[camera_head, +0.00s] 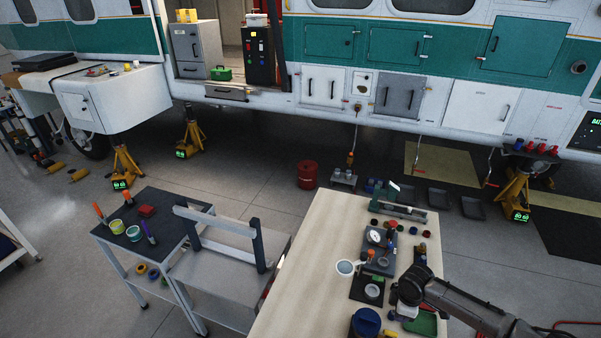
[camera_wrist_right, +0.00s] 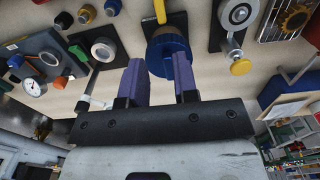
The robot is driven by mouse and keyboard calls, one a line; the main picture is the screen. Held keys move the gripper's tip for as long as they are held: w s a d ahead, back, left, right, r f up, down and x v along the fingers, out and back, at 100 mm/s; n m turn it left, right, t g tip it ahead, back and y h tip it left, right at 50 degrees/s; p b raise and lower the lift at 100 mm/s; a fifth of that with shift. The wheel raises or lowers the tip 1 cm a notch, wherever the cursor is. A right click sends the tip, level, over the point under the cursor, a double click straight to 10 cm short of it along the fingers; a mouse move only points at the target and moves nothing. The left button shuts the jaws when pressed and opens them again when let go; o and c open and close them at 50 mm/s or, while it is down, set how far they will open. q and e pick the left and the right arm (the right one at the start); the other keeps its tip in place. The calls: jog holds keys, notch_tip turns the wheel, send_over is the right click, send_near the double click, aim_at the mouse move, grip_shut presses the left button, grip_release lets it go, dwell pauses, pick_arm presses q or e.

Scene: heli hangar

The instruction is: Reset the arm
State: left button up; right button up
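My right arm (camera_head: 465,303) comes in from the lower right in the head view, and its wrist is over the right side of the wooden workbench (camera_head: 300,270). In the right wrist view, my right gripper (camera_wrist_right: 159,68) shows two purple fingers standing apart with nothing held between them. A round blue object (camera_wrist_right: 160,45) lies beyond the fingertips, on the bench; it also shows in the head view (camera_head: 366,322). The right fingertips are hard to make out in the head view. My left arm and left gripper are in neither view.
A grey cart (camera_head: 225,265) stands left of the bench. The bench's left front area is bare. A helicopter body (camera_head: 340,60) spans the back.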

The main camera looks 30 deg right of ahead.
jog(key=w+a+r+m+t+h, duration=0.2)
jog(key=w+a+r+t+h, duration=0.15)
jog(key=r, duration=0.45)
jog(key=s+a+r+t, duration=0.1)
jog(key=a+r+t, duration=0.15)
jog(key=a, duration=0.35)
jog(key=s+a+r+t, duration=0.1)
jog(key=a+r, duration=0.3)
jog(key=a, duration=0.3)
jog(key=s+a+m+y, duration=0.2)
jog(key=s+a+m, duration=0.1)
jog(key=s+a, duration=0.55)
jog(key=s+a+f+m+g+y, duration=0.1)
jog(key=s+f+g, duration=0.1)
jog(key=s+f, duration=0.35)
jog(key=s+a+f+g+y, duration=0.1)
jog(key=s+f, duration=0.2)
jog(key=s, duration=0.5)
notch_tip(320, 180, up, 17)
jog(key=p, duration=1.6)
jog(key=shift+p, duration=0.3)
